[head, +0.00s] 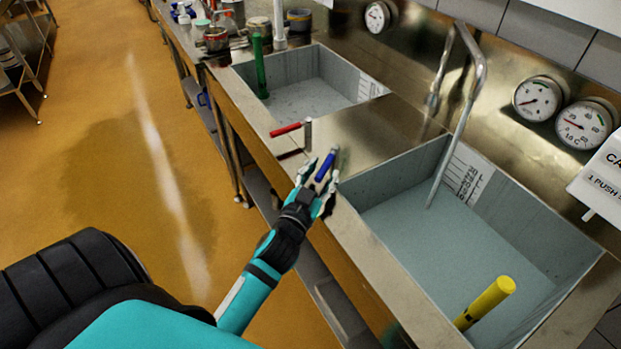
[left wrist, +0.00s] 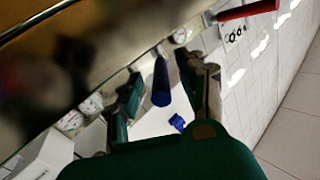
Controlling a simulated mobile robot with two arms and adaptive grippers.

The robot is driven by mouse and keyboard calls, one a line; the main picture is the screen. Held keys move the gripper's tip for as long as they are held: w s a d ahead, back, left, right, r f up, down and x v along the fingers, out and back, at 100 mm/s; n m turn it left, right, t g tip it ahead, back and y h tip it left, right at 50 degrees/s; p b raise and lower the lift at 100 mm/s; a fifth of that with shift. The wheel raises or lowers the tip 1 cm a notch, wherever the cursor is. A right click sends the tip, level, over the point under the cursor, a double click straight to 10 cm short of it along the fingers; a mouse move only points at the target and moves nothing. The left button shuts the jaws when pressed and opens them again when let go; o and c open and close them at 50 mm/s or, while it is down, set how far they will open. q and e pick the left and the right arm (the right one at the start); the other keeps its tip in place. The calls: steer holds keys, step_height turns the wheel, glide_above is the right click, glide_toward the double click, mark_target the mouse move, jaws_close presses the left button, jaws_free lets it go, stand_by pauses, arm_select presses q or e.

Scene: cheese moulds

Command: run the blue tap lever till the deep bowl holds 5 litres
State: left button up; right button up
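The blue tap lever (head: 327,164) sits on the steel front rim between the two basins. My left gripper (head: 319,175) is at it, fingers apart, one on either side. In the left wrist view the blue lever (left wrist: 161,82) stands between the open fingers, with a gap on each side. The near basin (head: 385,172) has a scale on its back wall, a bent metal spout (head: 461,115) reaching into it and a yellow upright pipe (head: 486,302). Its flat grey-blue surface looks like liquid; I cannot read the level. My right gripper is not in view.
A red lever (head: 287,130) is just beyond the blue one. A far basin (head: 285,68) holds a green pipe (head: 260,66). Round gauges (head: 538,98) line the back wall. Jars and cups (head: 216,38) crowd the far counter. The orange floor at left is clear.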

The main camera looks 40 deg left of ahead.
arm_select(q)
steer(key=v, duration=0.9)
steer(key=shift+s, duration=0.25)
steer(key=shift+w, duration=0.1)
stand_by(0.6)
